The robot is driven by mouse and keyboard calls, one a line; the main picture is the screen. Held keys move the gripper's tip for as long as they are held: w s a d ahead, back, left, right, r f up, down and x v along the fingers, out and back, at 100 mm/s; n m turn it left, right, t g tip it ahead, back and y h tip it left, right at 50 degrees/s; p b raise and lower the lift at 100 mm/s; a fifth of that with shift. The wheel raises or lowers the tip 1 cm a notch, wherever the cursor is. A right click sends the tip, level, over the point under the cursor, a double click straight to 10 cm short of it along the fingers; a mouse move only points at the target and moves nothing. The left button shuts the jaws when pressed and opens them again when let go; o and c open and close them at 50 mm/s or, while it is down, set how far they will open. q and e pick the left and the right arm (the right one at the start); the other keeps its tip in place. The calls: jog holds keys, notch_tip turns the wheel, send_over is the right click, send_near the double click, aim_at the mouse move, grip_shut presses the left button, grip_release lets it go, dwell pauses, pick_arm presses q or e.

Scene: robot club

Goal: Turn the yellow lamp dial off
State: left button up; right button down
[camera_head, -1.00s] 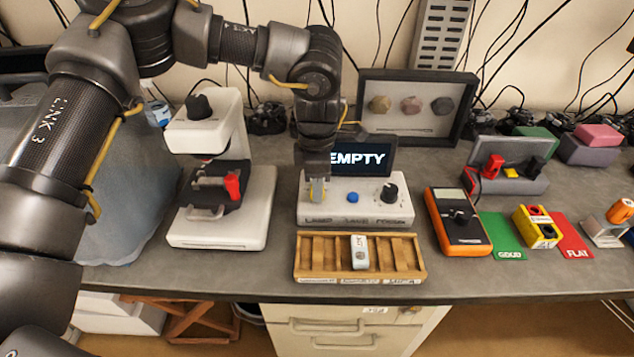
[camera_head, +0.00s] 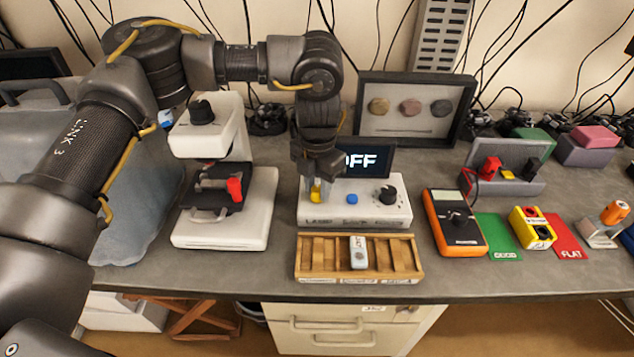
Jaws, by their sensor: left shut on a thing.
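The yellow lamp dial (camera_head: 316,195) is at the left end of a white control box (camera_head: 375,210). My left gripper (camera_head: 317,188) comes down from above and is shut on the dial, hiding part of it. The box also has a blue button (camera_head: 352,199) in the middle and a black knob (camera_head: 387,194) at the right. A dark screen (camera_head: 376,160) behind the box shows white letters; "FF" is readable and the left part is covered by my gripper, so it appears to read OFF. My right gripper is not in view.
A white microscope-like device (camera_head: 222,225) stands left of the box. A wooden slotted tray (camera_head: 300,270) lies in front, holding a small pale block (camera_head: 358,252). An orange meter (camera_head: 455,222) is to the right. A framed panel (camera_head: 415,88) stands behind.

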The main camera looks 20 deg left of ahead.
aim_at(317, 188)
pick_arm(q)
jog(key=n+p, duration=0.2)
jog(key=n, duration=0.2)
jog(key=shift+r, duration=0.15)
jog(key=shift+n+p, duration=0.8)
jog(key=shift+n, duration=1)
jog(key=o, duration=1)
jog(key=shift+c, duration=0.2)
notch_tip(317, 188, up, 11)
jog(key=b, duration=0.1)
jog(key=shift+f, duration=0.2)
